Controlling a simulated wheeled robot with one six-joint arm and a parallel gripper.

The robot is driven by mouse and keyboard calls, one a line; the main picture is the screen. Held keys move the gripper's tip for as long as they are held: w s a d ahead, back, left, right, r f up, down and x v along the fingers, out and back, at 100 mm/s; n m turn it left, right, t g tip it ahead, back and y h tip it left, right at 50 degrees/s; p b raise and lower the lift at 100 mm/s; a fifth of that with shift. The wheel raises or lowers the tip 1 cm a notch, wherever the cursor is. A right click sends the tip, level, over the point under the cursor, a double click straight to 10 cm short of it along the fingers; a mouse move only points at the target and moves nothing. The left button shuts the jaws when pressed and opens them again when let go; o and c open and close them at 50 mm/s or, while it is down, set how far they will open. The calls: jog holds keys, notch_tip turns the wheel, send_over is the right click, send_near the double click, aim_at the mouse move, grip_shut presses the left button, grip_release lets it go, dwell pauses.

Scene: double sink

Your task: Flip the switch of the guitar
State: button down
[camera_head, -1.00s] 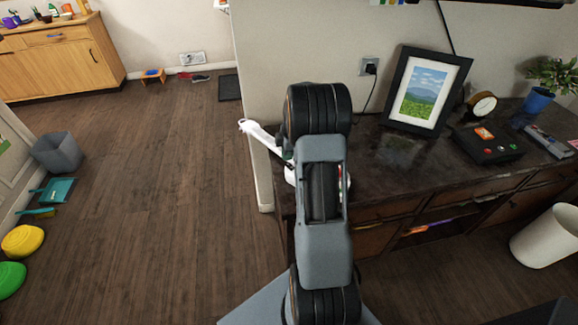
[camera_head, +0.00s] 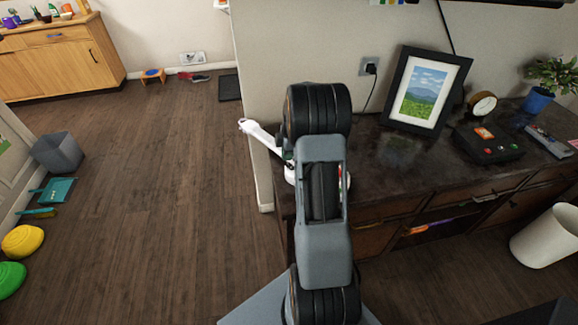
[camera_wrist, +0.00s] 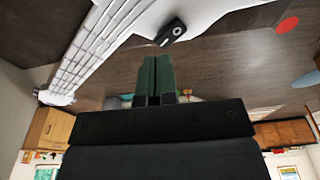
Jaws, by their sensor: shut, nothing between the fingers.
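The white guitar (camera_wrist: 150,15) fills the top of the wrist view, with its strings running along the neck (camera_wrist: 85,55) to the left. A small black switch (camera_wrist: 171,32) with a light round mark sits on the edge of its body. My gripper (camera_wrist: 157,62) shows dark green fingers pressed together and empty, with their tips just below the switch in the picture. I cannot tell whether they touch it. In the head view the guitar (camera_head: 262,135) lies at the left end of the dark counter, mostly hidden behind my arm. The gripper is hidden there too.
On the dark counter (camera_head: 470,160) stand a framed picture (camera_head: 425,90), a clock (camera_head: 482,104), a black box with buttons (camera_head: 487,142) and a potted plant (camera_head: 540,98). A white bin (camera_head: 545,237) stands at the right.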

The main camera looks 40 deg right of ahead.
jog(key=shift+f+b, duration=0.95)
jog(key=shift+f, duration=0.25)
dwell(0.4)
jog(key=shift+r, duration=0.15)
jog(key=shift+r+p, duration=2.1)
jog(key=shift+r, duration=1.3)
